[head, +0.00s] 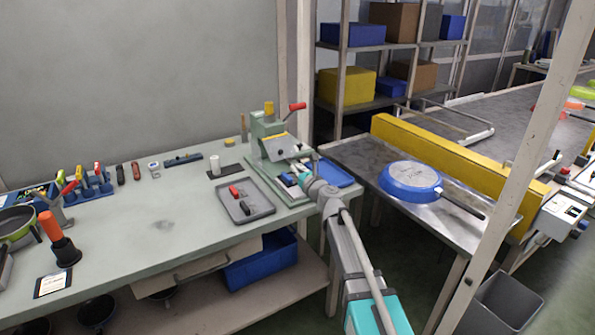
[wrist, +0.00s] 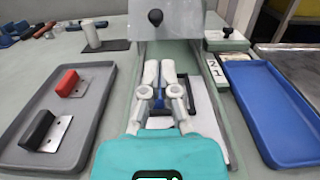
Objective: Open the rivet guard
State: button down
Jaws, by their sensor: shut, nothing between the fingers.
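The riveting press (head: 262,130) stands on the right end of the green workbench. Its rivet guard (wrist: 180,28) is a pale grey panel with a black knob (wrist: 155,17). My gripper also shows in the head view (head: 299,170).
A grey tray (wrist: 84,118) with red and black handles lies left of the press. A blue tray (wrist: 265,85) lies to its right. A blue pan (head: 410,180) lies upside down on the metal table by the yellow conveyor rail (head: 440,150). A white cylinder stands behind the grey tray.

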aim_at(284, 157)
jog(key=x, duration=0.7)
jog(key=shift+w+a, duration=0.25)
jog(key=shift+w, duration=0.05)
jog(key=shift+w+a+r, duration=0.1)
jog(key=shift+a+r, duration=0.05)
dwell(1.5)
